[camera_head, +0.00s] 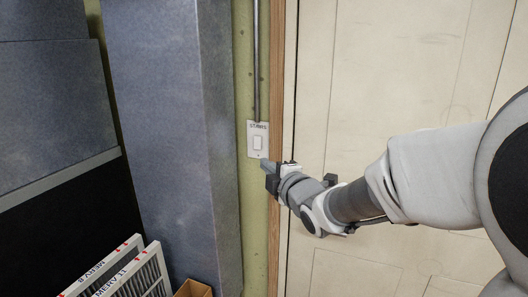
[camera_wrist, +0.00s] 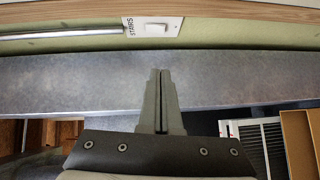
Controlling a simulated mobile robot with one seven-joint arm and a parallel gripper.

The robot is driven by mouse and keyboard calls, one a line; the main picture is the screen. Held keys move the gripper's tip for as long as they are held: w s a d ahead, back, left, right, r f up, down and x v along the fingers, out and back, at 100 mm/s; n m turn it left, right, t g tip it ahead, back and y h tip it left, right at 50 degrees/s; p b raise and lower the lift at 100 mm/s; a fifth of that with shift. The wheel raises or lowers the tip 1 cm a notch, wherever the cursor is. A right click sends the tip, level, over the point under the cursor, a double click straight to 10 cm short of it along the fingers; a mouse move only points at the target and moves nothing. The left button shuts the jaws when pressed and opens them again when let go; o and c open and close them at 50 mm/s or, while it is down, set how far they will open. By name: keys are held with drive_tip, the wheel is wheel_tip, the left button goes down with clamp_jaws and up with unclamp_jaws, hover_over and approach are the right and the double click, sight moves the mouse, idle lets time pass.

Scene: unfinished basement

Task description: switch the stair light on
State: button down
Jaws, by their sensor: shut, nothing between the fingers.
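The stair light switch (camera_head: 258,143) is a white rocker on a white plate on the green wall strip, below a metal conduit. Its plate carries a dark label, which reads STAIRS in the wrist view, where the switch (camera_wrist: 155,29) is at the top centre. My gripper (camera_head: 266,166) is just below the rocker in the head view, by the plate's lower edge. In the wrist view my gripper (camera_wrist: 160,72) has its two fingers together and empty, pointing toward the switch with a visible gap in the picture. I cannot tell whether the tips touch the plate.
A wooden door frame (camera_head: 275,110) and a pale door (camera_head: 390,80) stand right of the switch. A grey metal duct (camera_head: 160,120) stands to its left. Air filters marked MERV (camera_head: 130,272) and a cardboard box (camera_head: 193,289) are low at the left.

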approach(254, 148)
drive_tip(key=w+a, duration=0.2)
drive_tip(key=a, duration=0.2)
drive_tip(key=shift+w+d+f+p, duration=0.1)
drive_tip(key=shift+w+d+p, duration=0.2)
drive_tip(key=shift+w, duration=0.25)
drive_tip(key=shift+w+d+r+p, duration=0.1)
drive_tip(key=shift+w+d+p, duration=0.15)
drive_tip(key=shift+w, duration=0.3)
drive_tip(key=shift+w+d+f+p, duration=0.1)
drive_tip(key=shift+w+d+p, duration=0.15)
drive_tip(key=shift+w, duration=0.3)
drive_tip(key=b, duration=0.1)
drive_tip(key=f+b, duration=0.1)
drive_tip(key=b, duration=0.1)
drive_tip(key=shift+w, duration=0.2)
drive_tip(key=shift+r+p, duration=0.35)
drive_tip(key=shift+r, duration=0.05)
drive_tip(key=shift+s+f, duration=0.1)
drive_tip(key=shift+s, duration=0.05)
